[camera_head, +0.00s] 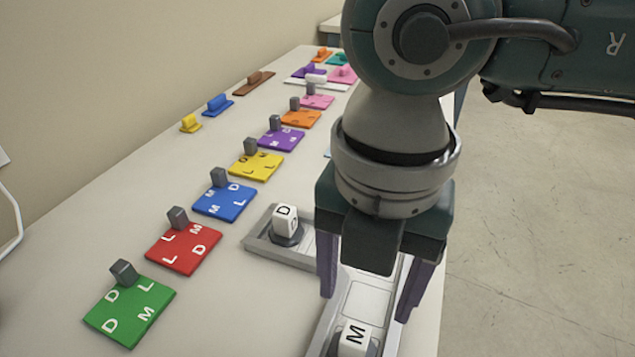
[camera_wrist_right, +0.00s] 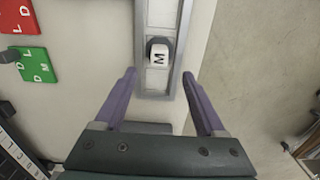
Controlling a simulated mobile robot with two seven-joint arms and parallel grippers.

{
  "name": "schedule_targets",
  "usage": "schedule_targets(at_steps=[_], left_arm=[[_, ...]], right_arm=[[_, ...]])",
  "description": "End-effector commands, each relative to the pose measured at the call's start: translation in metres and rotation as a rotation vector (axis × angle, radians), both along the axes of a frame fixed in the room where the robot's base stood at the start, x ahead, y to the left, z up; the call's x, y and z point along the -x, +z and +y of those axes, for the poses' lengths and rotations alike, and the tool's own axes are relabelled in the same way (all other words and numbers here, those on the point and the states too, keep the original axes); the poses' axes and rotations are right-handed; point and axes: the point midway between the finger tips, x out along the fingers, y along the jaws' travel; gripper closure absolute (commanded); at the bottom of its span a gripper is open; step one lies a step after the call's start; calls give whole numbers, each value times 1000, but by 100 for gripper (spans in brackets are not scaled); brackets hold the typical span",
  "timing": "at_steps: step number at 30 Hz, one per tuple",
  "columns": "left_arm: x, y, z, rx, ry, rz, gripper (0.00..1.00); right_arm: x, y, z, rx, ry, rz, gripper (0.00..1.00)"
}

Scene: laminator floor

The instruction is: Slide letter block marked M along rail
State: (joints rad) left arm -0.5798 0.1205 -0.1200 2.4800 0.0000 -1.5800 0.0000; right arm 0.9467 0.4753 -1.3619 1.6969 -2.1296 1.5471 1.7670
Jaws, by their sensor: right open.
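The white letter block marked M (camera_head: 354,338) sits on the grey rail (camera_head: 366,302) near the bottom edge of the head view. In the right wrist view, the M block (camera_wrist_right: 159,54) stands on a dark round base in the rail (camera_wrist_right: 159,16). My right gripper (camera_head: 366,300) is open and empty above the rail. In the wrist view its two purple fingers (camera_wrist_right: 160,74) point toward the block, spread wider than the rail. Whether they reach the block's height cannot be told. My left gripper is not in view.
A white block marked D (camera_head: 285,219) stands in a side branch of the rail (camera_head: 262,238). Green (camera_head: 130,312), red (camera_head: 184,247) and blue (camera_head: 224,202) lettered cards with grey pegs line the table's left, with more cards beyond. Open floor lies right of the table.

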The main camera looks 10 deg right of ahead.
Motion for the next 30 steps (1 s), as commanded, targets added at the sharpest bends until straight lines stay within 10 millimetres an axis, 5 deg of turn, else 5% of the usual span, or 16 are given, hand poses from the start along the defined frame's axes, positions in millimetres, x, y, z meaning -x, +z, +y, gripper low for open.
schedule_targets(at_steps=[8, 21, 30], left_arm=[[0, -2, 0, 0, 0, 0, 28], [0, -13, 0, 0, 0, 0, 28], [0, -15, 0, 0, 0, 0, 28]], right_arm=[[1, -15, 1, -2, 1, 5, 28], [1, -86, 1, -4, 2, 4, 28], [1, -100, 1, -5, 3, 2, 28]])
